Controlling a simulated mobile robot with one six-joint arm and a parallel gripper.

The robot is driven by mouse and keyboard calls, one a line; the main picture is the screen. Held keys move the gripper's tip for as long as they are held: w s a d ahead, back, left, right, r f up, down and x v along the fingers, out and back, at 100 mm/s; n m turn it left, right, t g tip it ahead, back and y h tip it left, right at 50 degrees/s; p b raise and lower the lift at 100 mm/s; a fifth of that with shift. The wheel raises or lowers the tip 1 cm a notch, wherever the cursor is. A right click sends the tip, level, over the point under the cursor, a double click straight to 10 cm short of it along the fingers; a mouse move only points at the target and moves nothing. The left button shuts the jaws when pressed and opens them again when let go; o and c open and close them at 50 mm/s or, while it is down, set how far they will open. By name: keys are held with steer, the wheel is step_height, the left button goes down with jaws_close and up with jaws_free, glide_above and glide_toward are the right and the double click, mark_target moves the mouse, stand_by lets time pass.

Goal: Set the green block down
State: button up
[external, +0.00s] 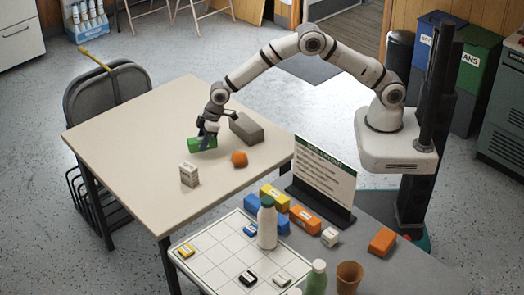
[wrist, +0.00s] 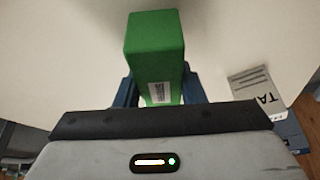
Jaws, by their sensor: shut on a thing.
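The green block (external: 196,145) is in my gripper (external: 209,133) over the beige table (external: 130,150). In the external view it lies level, low over the tabletop; I cannot tell whether it touches it. In the wrist view the green block (wrist: 154,50) stands out between the two dark blue fingers of my gripper (wrist: 158,92), with a small printed label on its near face. The fingers are shut on its sides, and they hide part of it in the external view.
A grey-brown block (external: 246,129) is close right of my gripper. An orange lump (external: 239,159) and a white printed box (external: 189,174) are nearer the front. The table's left part is clear. A grey table (external: 375,272) with a sign (external: 325,172), bottles and blocks stands in front.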

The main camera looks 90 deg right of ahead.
steer(key=shift+f, duration=1.35)
steer(key=shift+f, duration=0.2)
steer(key=o, duration=1.1)
steer(key=shift+c, duration=0.2)
steer(key=shift+r, duration=0.1)
